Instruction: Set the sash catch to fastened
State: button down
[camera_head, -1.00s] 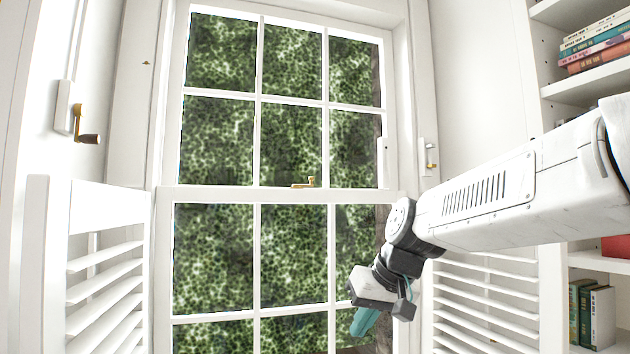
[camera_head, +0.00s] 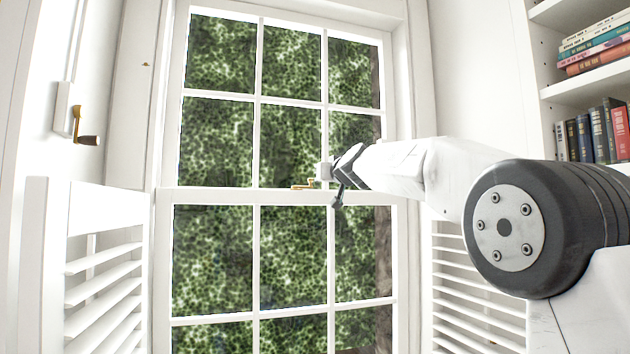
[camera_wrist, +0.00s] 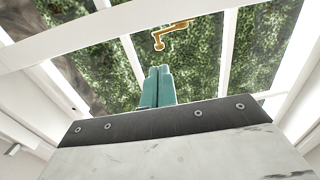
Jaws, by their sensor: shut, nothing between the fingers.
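The brass sash catch (camera_head: 303,184) sits on the meeting rail (camera_head: 230,194) of the white sash window. In the wrist view the catch (camera_wrist: 170,32) shows near the top centre, its lever reaching to the right from a knob-like lower left end. My gripper (camera_wrist: 160,70) has its two teal fingers together and empty. The fingertips point toward the catch and look apart from it. In the head view the wrist end of my arm is just right of the catch, and the fingers are hidden there. I cannot tell whether the catch is fastened.
White louvred shutters stand at left (camera_head: 105,285) and right (camera_head: 475,295) below the rail. A brass crank handle (camera_head: 82,130) is on the left wall. Bookshelves (camera_head: 585,90) are at right. The space left of the catch, before the panes, is clear.

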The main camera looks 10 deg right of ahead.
aim_at(312, 180)
jog(key=w, duration=0.2)
jog(key=w+a, duration=0.1)
jog(key=w, duration=0.5)
jog(key=shift+w+a, duration=0.1)
jog(key=shift+a, duration=0.1)
jog(key=shift+w+d, duration=0.55)
jog(key=shift+w, duration=0.3)
